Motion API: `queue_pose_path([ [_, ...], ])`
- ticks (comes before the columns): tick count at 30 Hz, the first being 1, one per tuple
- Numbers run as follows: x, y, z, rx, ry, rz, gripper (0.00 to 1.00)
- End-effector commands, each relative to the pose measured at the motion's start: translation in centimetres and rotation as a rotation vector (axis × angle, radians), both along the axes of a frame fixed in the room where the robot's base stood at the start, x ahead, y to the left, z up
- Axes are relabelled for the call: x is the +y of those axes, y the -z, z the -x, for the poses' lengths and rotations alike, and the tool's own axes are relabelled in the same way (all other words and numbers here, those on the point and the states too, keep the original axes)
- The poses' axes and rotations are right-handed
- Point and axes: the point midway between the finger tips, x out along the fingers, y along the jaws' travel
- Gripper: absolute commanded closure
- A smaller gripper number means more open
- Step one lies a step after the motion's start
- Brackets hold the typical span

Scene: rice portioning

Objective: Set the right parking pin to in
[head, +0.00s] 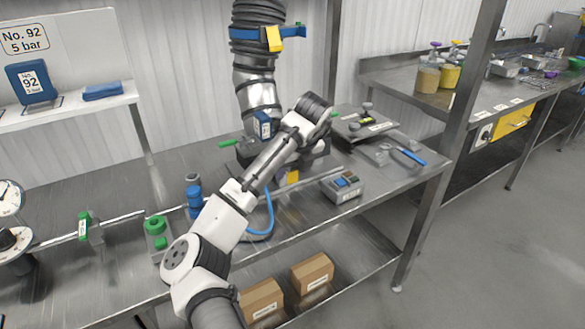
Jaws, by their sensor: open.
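My white and grey arm reaches in from the bottom and crosses in front of the filling station under the jointed metal chute (257,92). Its dark wrist is at the station's right side. My gripper's fingers are hidden behind the wrist and forearm. A small green handle (333,114) shows just right of the wrist, and another green handle (228,143) sticks out on the station's left. I cannot tell for certain that the right one is the parking pin, or how far in it is. I cannot see any contact between gripper and pin.
The steel bench (290,215) carries a grey button box (342,187), a blue-handled tool (409,156), a flat scale-like device (362,125), a green-topped fixture (156,232) and a blue hose. Cardboard boxes (312,273) sit on the lower shelf. A steel post (470,75) stands at right.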

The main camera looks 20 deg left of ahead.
Motion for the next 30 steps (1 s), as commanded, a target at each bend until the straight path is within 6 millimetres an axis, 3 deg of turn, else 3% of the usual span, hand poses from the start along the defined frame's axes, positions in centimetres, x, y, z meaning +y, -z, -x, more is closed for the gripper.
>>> queue_pose_path([
  [5,-0.6,-1.7,0.4,-0.004,0.002,-0.001,0.47],
  [18,-3.2,-10.1,2.5,-0.004,0.000,-0.007,0.47],
  [24,-3.9,-12.1,3.1,-0.003,-0.001,-0.003,0.47],
  [30,-4.1,-12.8,3.2,-0.002,-0.001,-0.001,0.47],
])
